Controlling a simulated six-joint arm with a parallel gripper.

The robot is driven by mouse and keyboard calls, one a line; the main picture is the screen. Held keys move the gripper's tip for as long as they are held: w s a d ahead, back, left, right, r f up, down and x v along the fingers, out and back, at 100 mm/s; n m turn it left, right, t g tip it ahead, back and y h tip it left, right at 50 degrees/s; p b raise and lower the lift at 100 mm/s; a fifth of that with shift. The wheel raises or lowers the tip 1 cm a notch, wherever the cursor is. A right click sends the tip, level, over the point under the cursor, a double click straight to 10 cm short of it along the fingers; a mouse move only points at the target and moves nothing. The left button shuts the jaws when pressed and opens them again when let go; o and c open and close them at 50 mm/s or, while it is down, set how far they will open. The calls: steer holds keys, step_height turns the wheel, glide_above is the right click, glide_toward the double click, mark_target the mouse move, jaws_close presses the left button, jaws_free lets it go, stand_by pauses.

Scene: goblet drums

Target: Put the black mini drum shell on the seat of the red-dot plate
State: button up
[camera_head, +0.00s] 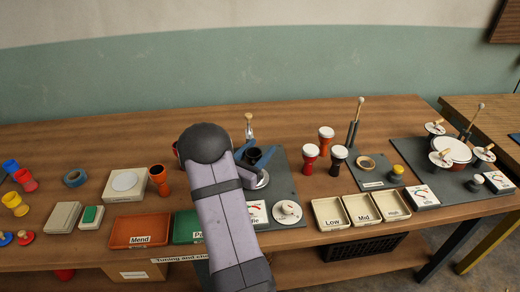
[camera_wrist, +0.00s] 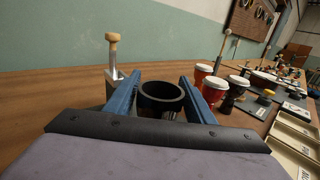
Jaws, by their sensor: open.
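The black mini drum shell (camera_wrist: 161,100) stands upright with its open mouth up, between the two blue fingers of my gripper (camera_wrist: 160,82). In the head view the black shell (camera_head: 252,154) shows its dark rim between the blue fingers of my gripper (camera_head: 256,160). The fingers are open on both sides of it; any contact is hard to tell. A silvery round base (camera_head: 263,181) shows just below the shell, on a dark grey board (camera_head: 284,178). No red dot can be seen; the shell's foot and what lies directly under it are hidden by my arm.
A wooden-headed post (camera_wrist: 113,55) rises close left of my gripper in the wrist view. Several red and black drums (camera_head: 326,138) stand to the right, near trays marked Low (camera_head: 331,227) and Mid. An orange Mend tray (camera_head: 140,243) and orange goblet (camera_head: 160,182) lie left.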

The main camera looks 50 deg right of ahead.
mark_target(249, 161)
steer(key=a, duration=0.3)
steer(key=s+a+b, duration=0.1)
steer(key=a, duration=0.3)
steer(key=a+b, duration=0.1)
steer(key=a, duration=0.3)
steer(key=shift+s+a, duration=0.15)
steer(key=shift+a, duration=0.1)
